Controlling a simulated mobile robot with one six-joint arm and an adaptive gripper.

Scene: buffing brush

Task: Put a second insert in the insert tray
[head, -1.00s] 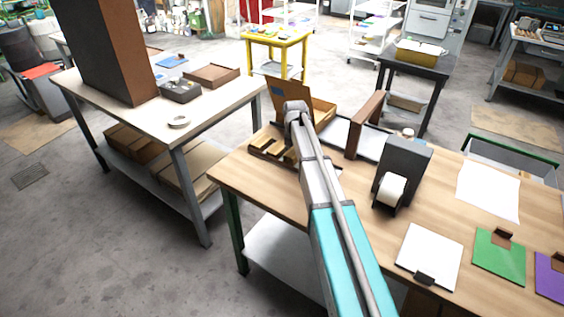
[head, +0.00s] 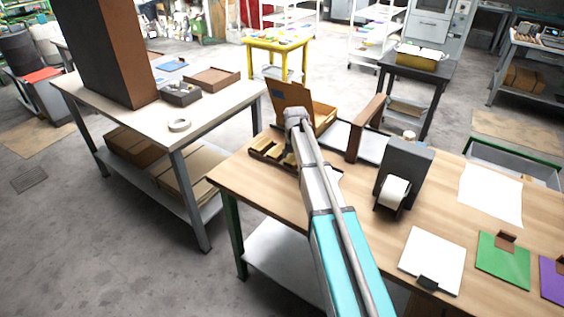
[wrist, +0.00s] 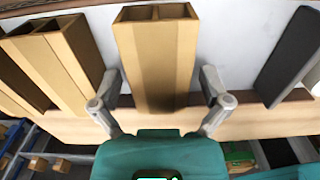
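In the wrist view my gripper (wrist: 159,76) is open, with one finger on each side of a tan, two-cell insert (wrist: 157,50). Gaps show between both fingers and the insert. Other tan inserts (wrist: 62,60) stand to the left. In the head view a dark brown tray (head: 253,153) with tan inserts (head: 268,148) sits at the wooden table's far left corner. My gripper (head: 290,159) is low at its right end, partly hidden by my arm. I cannot tell whether any insert stands in a separate insert tray.
An upright brown panel (head: 292,100) and a brown divider (head: 364,128) stand near my arm. A grey roll dispenser (head: 407,165) is to its right. A white clipboard (head: 432,258) and a green one (head: 503,262) lie nearer the front. A pale table (head: 150,122) stands left across a gap.

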